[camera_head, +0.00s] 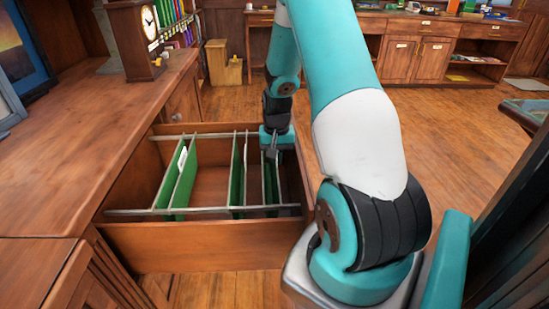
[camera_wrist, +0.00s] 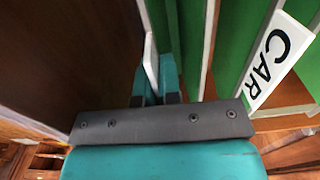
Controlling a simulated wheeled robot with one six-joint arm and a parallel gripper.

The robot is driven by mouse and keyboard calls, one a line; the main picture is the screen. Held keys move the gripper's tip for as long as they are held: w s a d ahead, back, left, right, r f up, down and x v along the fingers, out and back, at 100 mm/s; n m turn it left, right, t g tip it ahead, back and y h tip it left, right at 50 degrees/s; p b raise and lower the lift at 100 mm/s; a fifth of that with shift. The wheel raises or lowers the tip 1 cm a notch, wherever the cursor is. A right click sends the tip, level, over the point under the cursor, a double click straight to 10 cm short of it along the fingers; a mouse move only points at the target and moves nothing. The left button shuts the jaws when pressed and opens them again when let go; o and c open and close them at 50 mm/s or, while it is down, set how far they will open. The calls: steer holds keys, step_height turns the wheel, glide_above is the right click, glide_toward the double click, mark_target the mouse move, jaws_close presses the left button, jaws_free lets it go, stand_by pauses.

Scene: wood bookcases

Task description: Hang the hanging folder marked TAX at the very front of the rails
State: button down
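Green hanging folders hang across the rails (camera_head: 215,210) of an open drawer (camera_head: 200,245). Two folders (camera_head: 180,180) are toward the left, two (camera_head: 238,180) near the middle, and green shows at the right (camera_head: 269,182) below my gripper (camera_head: 271,150). In the wrist view my gripper's fingers (camera_wrist: 156,85) stand close together, with a thin white tab (camera_wrist: 150,62) between them. This tab is seen nearly edge-on, so its marking cannot be read. Another folder's white tab (camera_wrist: 270,62), to the right, reads CAR. No tab reading TAX is legible.
A wooden cabinet top (camera_head: 75,150) lies left of the drawer, with a clock (camera_head: 133,40) and upright books (camera_head: 180,20) on it. The drawer has bare space between its left and middle folders. Open wood floor (camera_head: 470,120) lies at the right.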

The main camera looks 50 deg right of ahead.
steer(key=c, duration=1.2)
jaws_free()
steer(key=shift+c, duration=0.2)
step_height(320, 180, up, 18)
steer(key=p, duration=0.4)
steer(key=shift+f, duration=0.25)
steer(key=shift+s, duration=0.1)
